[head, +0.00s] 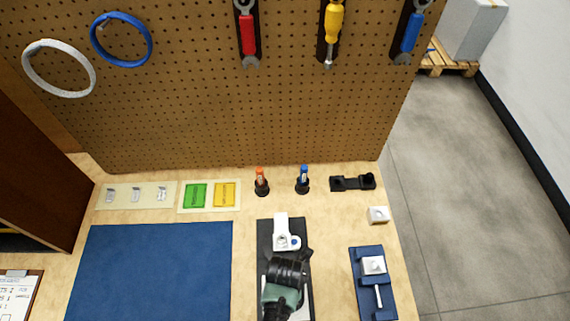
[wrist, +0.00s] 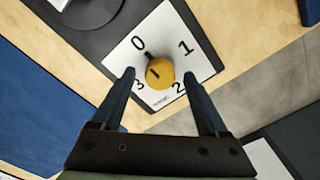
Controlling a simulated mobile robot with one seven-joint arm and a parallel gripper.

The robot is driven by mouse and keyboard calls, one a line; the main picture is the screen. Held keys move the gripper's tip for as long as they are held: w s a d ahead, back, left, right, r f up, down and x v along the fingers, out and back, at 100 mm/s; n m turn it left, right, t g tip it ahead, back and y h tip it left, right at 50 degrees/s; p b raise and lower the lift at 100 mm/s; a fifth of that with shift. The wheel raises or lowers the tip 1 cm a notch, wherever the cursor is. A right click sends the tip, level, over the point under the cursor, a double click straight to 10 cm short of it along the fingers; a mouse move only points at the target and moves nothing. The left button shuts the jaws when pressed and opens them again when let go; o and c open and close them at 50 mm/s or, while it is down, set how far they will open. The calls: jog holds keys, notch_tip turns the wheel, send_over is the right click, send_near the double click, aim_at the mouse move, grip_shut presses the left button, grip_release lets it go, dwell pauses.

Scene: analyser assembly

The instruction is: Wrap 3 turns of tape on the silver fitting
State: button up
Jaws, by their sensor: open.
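My gripper (wrist: 159,75) is open in the wrist view, with one finger on each side of a yellow knob (wrist: 160,73). The knob sits on a white dial plate (wrist: 196,66) marked 0, 1, 2 and 3; I cannot tell whether the fingers touch it. In the head view a blue fixture (head: 388,297) at the right holds a white block (head: 374,265) and a thin silver rod (head: 378,297), possibly the silver fitting. A black and green part of my arm covers some of a black base (head: 264,240) with a white bracket (head: 281,226). I see no tape for certain.
A blue mat (head: 150,275) covers the left of the bench. Green and yellow pads (head: 195,195), an orange-capped bottle (head: 261,182), a blue-capped bottle (head: 303,180) and a black holder (head: 352,182) line the back. A pegboard (head: 200,110) with hanging tools rises behind. The bench ends at the right.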

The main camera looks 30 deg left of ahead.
jog(key=shift+f, duration=0.25)
grip_shut()
dwell(0.3)
